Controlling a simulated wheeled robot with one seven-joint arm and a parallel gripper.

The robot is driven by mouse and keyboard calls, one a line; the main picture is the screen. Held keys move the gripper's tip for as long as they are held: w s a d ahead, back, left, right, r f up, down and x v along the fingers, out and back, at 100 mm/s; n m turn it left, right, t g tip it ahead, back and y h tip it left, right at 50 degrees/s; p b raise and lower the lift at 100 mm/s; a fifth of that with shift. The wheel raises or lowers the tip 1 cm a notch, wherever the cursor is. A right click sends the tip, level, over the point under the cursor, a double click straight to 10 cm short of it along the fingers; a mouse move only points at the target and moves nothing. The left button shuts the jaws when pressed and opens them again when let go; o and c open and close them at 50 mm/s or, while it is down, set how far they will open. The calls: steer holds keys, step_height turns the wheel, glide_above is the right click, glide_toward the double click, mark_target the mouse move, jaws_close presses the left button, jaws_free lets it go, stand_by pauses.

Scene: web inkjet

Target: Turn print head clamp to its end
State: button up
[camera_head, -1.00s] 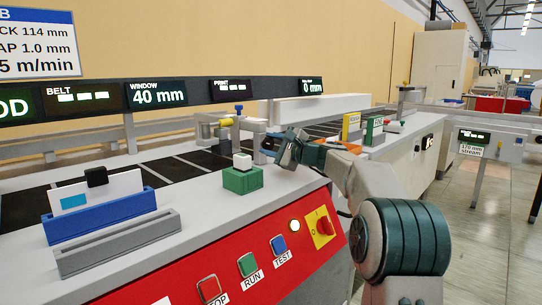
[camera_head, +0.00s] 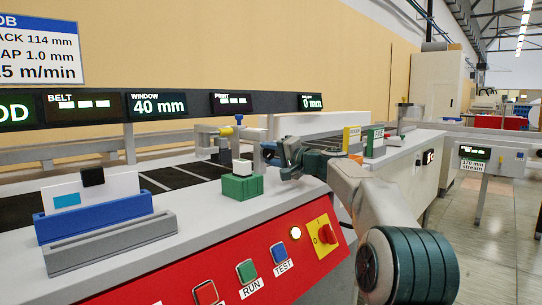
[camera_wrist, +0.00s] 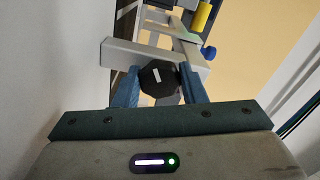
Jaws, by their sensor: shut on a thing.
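The print head clamp knob (camera_wrist: 158,80) is a black, many-sided knob with a white mark, seen in the wrist view in front of a grey bracket (camera_wrist: 140,52). My gripper (camera_wrist: 160,86) has its two blue fingers on either side of the knob and is shut on it. In the head view my gripper (camera_head: 276,152) is at the right side of the grey print head post (camera_head: 258,150), above the console. The knob is mostly hidden there by the fingers. The white mark slants slightly in the wrist view.
A green block with a white top (camera_head: 242,187) stands just left of my gripper. Blue (camera_head: 95,216) and grey (camera_head: 110,245) holders lie at the left front. The red button panel (camera_head: 240,265) is below. Yellow (camera_head: 352,139) and green (camera_head: 375,141) boxes stand at right.

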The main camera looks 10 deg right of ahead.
steer(key=shift+f+n, duration=0.1)
steer(key=shift+n, duration=1.1)
steer(key=o, duration=1)
steer(key=shift+s, duration=0.1)
steer(key=shift+s+d, duration=0.3)
steer(key=p+v, duration=0.1)
steer(key=v, duration=1.1)
steer(key=shift+s+d, duration=0.2)
steer(key=shift+s, duration=0.15)
